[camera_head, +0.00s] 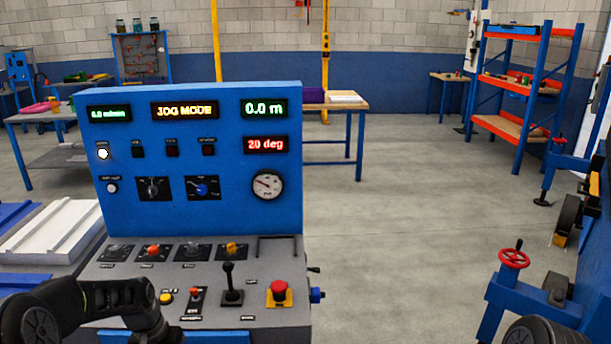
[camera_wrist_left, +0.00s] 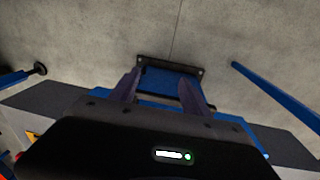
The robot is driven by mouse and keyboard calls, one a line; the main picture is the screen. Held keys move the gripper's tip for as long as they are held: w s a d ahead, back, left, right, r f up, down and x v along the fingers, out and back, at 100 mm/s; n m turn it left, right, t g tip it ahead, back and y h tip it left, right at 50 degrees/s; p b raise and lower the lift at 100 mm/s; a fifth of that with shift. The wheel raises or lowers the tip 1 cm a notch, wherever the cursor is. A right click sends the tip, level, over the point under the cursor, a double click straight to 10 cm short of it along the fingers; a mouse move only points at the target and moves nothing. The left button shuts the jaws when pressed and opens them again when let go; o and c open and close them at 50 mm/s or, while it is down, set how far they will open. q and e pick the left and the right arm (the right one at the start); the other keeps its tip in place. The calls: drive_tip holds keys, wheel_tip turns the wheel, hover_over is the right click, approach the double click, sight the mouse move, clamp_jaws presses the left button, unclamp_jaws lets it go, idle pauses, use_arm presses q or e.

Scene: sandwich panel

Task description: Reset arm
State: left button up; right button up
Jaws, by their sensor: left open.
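My left arm (camera_head: 100,305) comes in low at the left of the head view, bent in front of the control panel. The gripper end of that arm is not visible there. In the left wrist view my left gripper (camera_wrist_left: 170,88) is open, with its two fingers apart and nothing between them. Beyond the fingers are a blue post base with a dark foot plate and the grey floor. My right gripper is not visible; only a dark rounded part shows at the bottom right of the head view. The blue control panel (camera_head: 215,225) stands ahead, its display reading JOG MODE.
The grey console desk carries a black joystick (camera_head: 231,285) and a red emergency button (camera_head: 279,290). A blue stand with a red handwheel (camera_head: 514,258) is at the right. Orange and blue shelving (camera_head: 540,75) stands at the back right. The floor (camera_head: 410,215) between is clear.

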use_arm(q)
drive_tip(key=s+d+f+h, duration=0.1)
drive_tip(key=s+d+f, duration=0.3)
drive_tip(key=d+f, duration=0.35)
drive_tip(key=s+d+f+h, duration=0.1)
drive_tip(key=s+d+f, duration=0.4)
drive_tip(key=d+f, duration=0.3)
drive_tip(key=s+d+f, duration=0.1)
drive_tip(key=s+d, duration=0.4)
drive_tip(key=s, duration=0.3)
drive_tip(key=s+d+f+n, duration=0.1)
drive_tip(key=s+d, duration=0.5)
drive_tip(key=s, duration=0.2)
drive_tip(key=shift+s+d+f+h, duration=0.15)
drive_tip(key=shift+d+f+h, duration=0.05)
drive_tip(key=shift+f+h, duration=0.2)
